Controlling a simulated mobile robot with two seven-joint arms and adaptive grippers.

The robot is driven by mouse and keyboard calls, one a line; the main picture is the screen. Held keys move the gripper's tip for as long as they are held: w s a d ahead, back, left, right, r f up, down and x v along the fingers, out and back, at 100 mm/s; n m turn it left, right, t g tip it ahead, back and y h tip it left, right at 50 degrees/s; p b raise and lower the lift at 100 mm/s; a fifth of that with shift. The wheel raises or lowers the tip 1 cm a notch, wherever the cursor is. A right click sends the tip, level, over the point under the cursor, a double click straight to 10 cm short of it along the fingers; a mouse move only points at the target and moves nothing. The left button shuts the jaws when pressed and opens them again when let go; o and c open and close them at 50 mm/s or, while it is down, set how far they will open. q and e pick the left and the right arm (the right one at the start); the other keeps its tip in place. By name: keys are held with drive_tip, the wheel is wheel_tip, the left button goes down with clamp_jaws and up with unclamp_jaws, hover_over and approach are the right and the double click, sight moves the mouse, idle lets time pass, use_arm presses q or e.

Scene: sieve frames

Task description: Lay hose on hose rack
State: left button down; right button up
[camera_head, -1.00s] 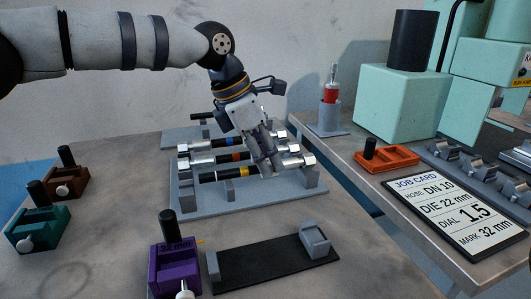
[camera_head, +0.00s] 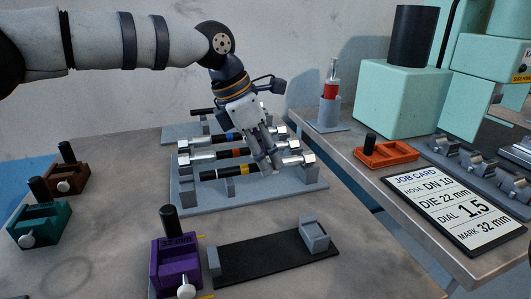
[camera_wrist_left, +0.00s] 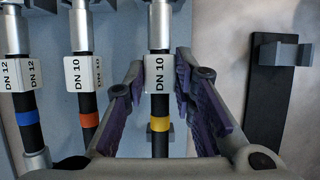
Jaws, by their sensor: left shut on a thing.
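The hose rack (camera_head: 200,208) is a grey base with upright supports on the left table. Several dark hoses with silver end fittings lie across it, with blue, orange and yellow bands. The yellow-banded hose (camera_head: 246,169) is nearest the front. In the left wrist view this hose (camera_wrist_left: 160,105) carries a white DN 10 tag (camera_wrist_left: 159,74). My left gripper (camera_head: 273,168) is shut on it near the tag, with purple-padded fingers on either side. The hose is at rack level; whether it touches the supports is hidden. My right gripper is not in view.
Green (camera_head: 38,221) and brown (camera_head: 68,180) holders stand left. The job card (camera_head: 455,208) and orange holder (camera_head: 388,153) are on the right table.

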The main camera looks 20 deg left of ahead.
use_arm(q)
drive_tip(key=shift+f, duration=0.25)
drive_tip(key=c, duration=1.3)
unclamp_jaws()
drive_tip(key=v, duration=1.2)
drive_tip(key=shift+f, duration=0.1)
